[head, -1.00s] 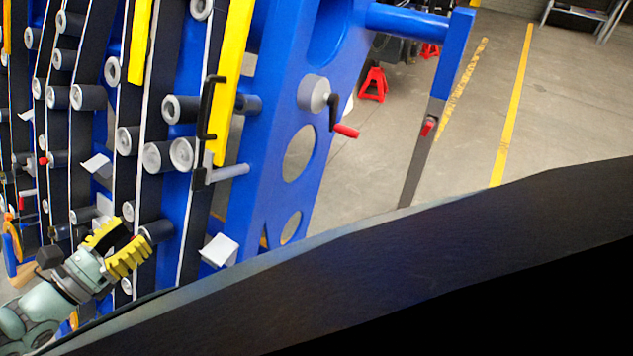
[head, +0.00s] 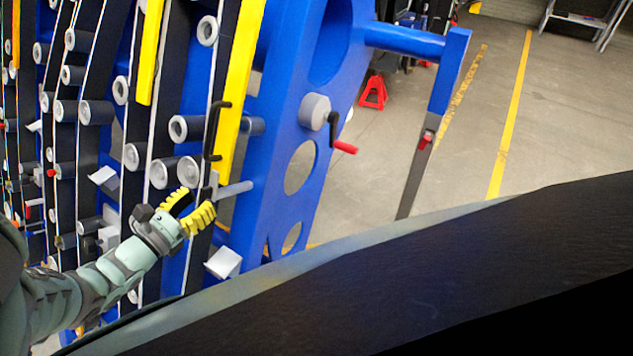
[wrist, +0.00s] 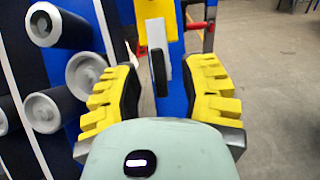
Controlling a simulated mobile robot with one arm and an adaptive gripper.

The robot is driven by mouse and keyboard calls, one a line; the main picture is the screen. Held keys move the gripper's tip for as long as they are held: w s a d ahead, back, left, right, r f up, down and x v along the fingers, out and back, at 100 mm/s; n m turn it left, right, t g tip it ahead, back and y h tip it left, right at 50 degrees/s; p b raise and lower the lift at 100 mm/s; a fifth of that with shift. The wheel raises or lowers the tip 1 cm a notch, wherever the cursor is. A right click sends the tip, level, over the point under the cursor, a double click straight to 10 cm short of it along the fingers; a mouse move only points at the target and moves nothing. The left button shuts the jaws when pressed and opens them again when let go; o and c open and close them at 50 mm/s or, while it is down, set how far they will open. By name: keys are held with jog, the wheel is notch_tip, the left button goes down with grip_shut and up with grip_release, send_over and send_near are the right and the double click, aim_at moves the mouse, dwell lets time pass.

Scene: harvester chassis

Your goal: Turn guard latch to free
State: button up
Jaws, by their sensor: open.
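My gripper (head: 196,203) has its yellow-padded fingers spread, near the lower end of the yellow guard bar (head: 239,85). What looks like the guard latch is a grey bar (head: 235,188) there, partly hidden by my fingers in the head view. In the wrist view a black upright grip (wrist: 158,72) on a grey plate (wrist: 157,35) shows between the open fingers (wrist: 164,80), with visible gaps on both sides. The guard's yellow end (wrist: 153,12) is behind it. I cannot tell how deep the fingers reach around the grip.
A black pull handle (head: 212,130) is on the guard. Grey-ended rollers (head: 189,168) crowd the left. A crank with a red grip (head: 345,147) sits on the blue frame (head: 300,95). A white block (head: 223,263) is below. Open floor (head: 570,110) lies to the right.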

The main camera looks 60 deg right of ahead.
jog(key=shift+d, duration=1)
jog(key=shift+o, duration=0.3)
grip_shut()
